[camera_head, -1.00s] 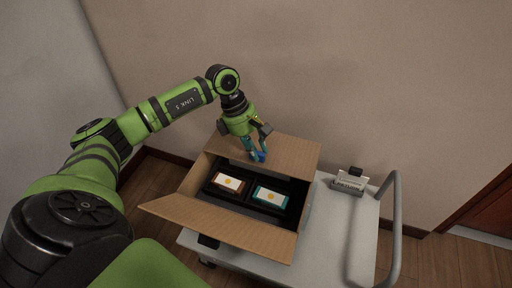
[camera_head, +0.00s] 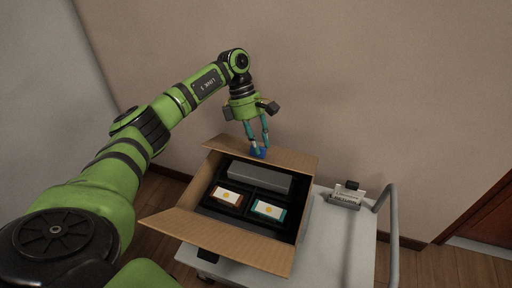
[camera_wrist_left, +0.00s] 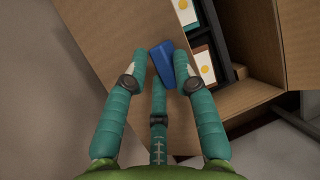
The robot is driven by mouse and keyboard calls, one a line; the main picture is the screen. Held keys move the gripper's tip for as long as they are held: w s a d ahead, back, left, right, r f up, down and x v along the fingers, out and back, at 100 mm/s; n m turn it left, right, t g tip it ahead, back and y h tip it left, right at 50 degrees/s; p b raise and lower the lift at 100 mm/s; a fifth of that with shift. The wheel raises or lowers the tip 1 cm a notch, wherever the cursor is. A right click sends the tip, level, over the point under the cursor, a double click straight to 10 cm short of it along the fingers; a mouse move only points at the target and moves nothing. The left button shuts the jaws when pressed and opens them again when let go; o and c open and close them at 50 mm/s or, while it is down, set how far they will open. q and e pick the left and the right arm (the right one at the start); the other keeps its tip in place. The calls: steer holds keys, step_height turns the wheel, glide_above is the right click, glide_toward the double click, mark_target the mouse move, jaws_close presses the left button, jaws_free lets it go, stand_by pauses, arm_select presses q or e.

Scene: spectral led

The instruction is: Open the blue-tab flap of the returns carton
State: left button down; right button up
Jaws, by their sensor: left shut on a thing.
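The returns carton (camera_head: 222,244) is a brown cardboard box on a cart, with its near flap (camera_head: 205,232) folded outward. The far flap (camera_head: 285,160) stands raised at the back and bears the blue tab (camera_head: 259,153). My left gripper (camera_head: 257,148) comes down from above and is shut on the blue tab. In the left wrist view the teal fingers close around the blue tab (camera_wrist_left: 174,64) at the edge of the cardboard flap (camera_wrist_left: 105,35). My right gripper is not in view.
Inside the carton lie a grey box (camera_head: 245,176), a brown-edged card pack (camera_head: 227,196) and a teal-edged one (camera_head: 269,210) in black dividers. A sign holder (camera_head: 346,195) stands on the grey cart (camera_head: 335,240), which has a handle (camera_head: 395,230). The wall is close behind.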

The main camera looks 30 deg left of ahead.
arm_select(q)
steer(key=shift+w+r+g+b, duration=0.4)
steer(key=shift+w+g+b, duration=0.05)
steer(key=shift+w+g, duration=0.15)
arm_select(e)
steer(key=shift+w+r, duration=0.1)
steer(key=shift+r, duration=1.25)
arm_select(q)
steer(key=c, duration=1)
jaws_free()
steer(key=shift+c, duration=0.2)
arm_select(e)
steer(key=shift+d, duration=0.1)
arm_select(q)
steer(key=shift+a, duration=0.1)
steer(key=v, duration=0.7)
steer(key=shift+r, duration=0.2)
steer(key=shift+a, duration=0.15)
steer(key=shift+c, duration=0.4)
